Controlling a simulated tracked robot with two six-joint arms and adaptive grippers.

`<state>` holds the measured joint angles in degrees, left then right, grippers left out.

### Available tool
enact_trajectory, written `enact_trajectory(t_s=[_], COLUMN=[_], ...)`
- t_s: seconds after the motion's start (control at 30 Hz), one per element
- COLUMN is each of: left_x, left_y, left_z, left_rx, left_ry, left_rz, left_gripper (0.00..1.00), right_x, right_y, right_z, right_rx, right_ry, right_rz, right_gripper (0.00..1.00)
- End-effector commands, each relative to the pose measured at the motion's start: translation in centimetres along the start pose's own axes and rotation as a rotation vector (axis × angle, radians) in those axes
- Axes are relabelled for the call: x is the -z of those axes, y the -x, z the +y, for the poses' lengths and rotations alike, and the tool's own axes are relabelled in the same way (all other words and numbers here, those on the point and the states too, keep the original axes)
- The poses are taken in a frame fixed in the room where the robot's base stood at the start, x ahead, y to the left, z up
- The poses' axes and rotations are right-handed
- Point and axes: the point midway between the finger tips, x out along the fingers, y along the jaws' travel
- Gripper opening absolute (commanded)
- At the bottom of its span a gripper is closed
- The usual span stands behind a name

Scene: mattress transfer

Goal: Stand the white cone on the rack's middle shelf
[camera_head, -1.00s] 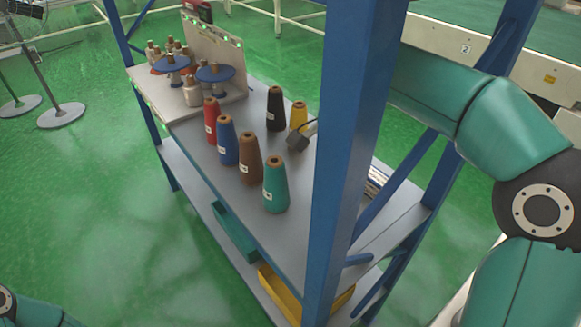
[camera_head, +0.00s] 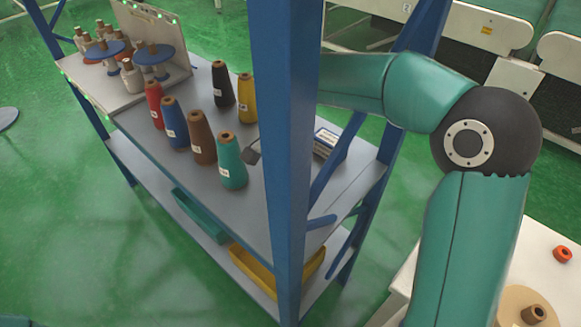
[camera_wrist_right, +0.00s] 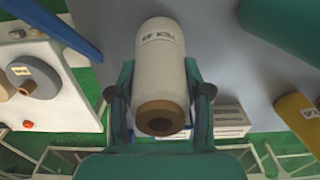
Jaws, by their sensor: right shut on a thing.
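In the right wrist view the white cone (camera_wrist_right: 162,65) is between the two fingers of my right gripper (camera_wrist_right: 160,108), which is shut on it. Its narrow brown-cored end points toward the camera. Grey shelf surface shows behind it; I cannot tell whether the cone touches the shelf. In the head view the blue rack (camera_head: 283,220) has a grey shelf (camera_head: 190,178) carrying several coloured cones. My right arm reaches behind the near blue post, which hides the white cone and most of the right gripper. My left gripper is out of view.
On the shelf stand red (camera_head: 154,105), blue (camera_head: 175,125), brown (camera_head: 203,140), teal (camera_head: 232,165), black (camera_head: 222,85) and yellow (camera_head: 247,100) cones. A spool stand (camera_head: 180,45) is at the far end. Teal (camera_head: 199,217) and yellow (camera_head: 252,270) bins sit below. A white table (camera_head: 545,240) is at right.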

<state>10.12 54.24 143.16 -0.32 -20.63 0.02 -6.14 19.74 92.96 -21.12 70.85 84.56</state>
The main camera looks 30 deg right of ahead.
Motion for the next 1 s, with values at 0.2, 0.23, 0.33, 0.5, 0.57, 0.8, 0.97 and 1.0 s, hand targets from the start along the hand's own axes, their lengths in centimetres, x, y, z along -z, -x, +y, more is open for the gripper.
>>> enact_trajectory(t_s=[0.2, 0.23, 0.33, 0.5, 0.57, 0.8, 0.97, 1.0], left_x=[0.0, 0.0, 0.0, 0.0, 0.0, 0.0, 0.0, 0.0], left_y=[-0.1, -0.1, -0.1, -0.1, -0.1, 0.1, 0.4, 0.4], left_z=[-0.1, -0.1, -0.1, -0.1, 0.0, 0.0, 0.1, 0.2], left_rx=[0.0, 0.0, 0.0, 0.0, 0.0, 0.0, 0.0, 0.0], left_ry=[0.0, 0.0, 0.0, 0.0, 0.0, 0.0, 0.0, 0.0], left_rz=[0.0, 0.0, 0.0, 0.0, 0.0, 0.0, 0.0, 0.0], left_gripper=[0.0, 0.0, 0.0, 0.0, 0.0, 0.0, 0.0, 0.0], right_x=[0.0, 0.0, 0.0, -0.1, -0.1, 0.0, -0.1, -0.1], right_y=[-0.2, -0.2, -0.2, -0.2, -0.1, 1.6, 4.6, 5.5], right_z=[0.0, 0.0, -0.1, -0.1, -0.1, -0.2, -0.2, -0.2], right_rx=[0.0, 0.0, 0.0, 0.0, 0.0, 0.004, 0.006, 0.007], right_ry=[0.001, 0.001, 0.002, 0.002, 0.002, 0.002, 0.002, 0.002], right_rz=[0.0, 0.0, 0.0, 0.0, 0.0, 0.001, 0.001, 0.002], right_gripper=[0.62, 0.67, 0.73, 0.73, 0.73, 0.73, 0.73, 0.73])
